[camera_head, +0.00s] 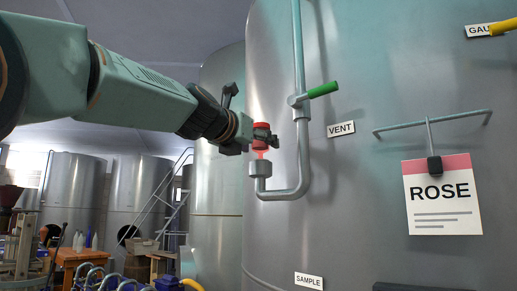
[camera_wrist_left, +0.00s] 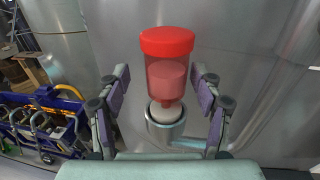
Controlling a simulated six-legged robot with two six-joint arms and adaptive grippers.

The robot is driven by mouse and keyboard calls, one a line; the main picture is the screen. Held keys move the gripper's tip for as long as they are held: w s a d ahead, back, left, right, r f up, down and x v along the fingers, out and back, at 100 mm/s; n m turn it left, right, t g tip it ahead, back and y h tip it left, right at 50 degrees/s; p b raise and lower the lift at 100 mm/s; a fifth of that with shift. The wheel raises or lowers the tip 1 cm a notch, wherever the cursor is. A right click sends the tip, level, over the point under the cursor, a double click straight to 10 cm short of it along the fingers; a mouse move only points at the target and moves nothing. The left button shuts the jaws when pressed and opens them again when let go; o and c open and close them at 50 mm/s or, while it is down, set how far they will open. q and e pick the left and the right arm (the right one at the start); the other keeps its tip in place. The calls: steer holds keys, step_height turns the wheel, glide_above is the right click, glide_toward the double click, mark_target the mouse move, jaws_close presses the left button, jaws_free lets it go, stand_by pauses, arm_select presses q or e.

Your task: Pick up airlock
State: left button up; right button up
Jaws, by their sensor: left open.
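The airlock (camera_head: 261,126) has a red cap and a clear reddish body. It stands upright in a metal cup (camera_head: 260,168) at the end of the bent vent pipe. The airlock also shows in the left wrist view (camera_wrist_left: 167,75), with its narrow foot in the cup (camera_wrist_left: 165,128). My left gripper (camera_head: 262,140) is at the airlock's height and hides part of its body in the head view. In the left wrist view its open fingers (camera_wrist_left: 160,90) stand to either side of the airlock, with gaps on both sides. My right gripper is not in view.
A large steel tank (camera_head: 350,210) rises close behind the airlock. The vent pipe (camera_head: 300,150) carries a green-handled valve (camera_head: 322,90). A ROSE sign (camera_head: 442,195) hangs to the right.

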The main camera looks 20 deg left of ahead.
arm_select(q)
steer(key=shift+w+d+r, duration=0.15)
steer(key=shift+d+r, duration=0.05)
steer(key=shift+d, duration=0.45)
steer(key=shift+w+a+f, duration=0.2)
steer(key=shift+a, duration=0.25)
steer(key=c, duration=0.4)
steer(key=shift+s+d+r, duration=0.15)
steer(key=shift+d, duration=0.2)
steer(key=c, duration=0.6)
steer(key=shift+a, duration=0.25)
steer(key=shift+c, duration=1.4)
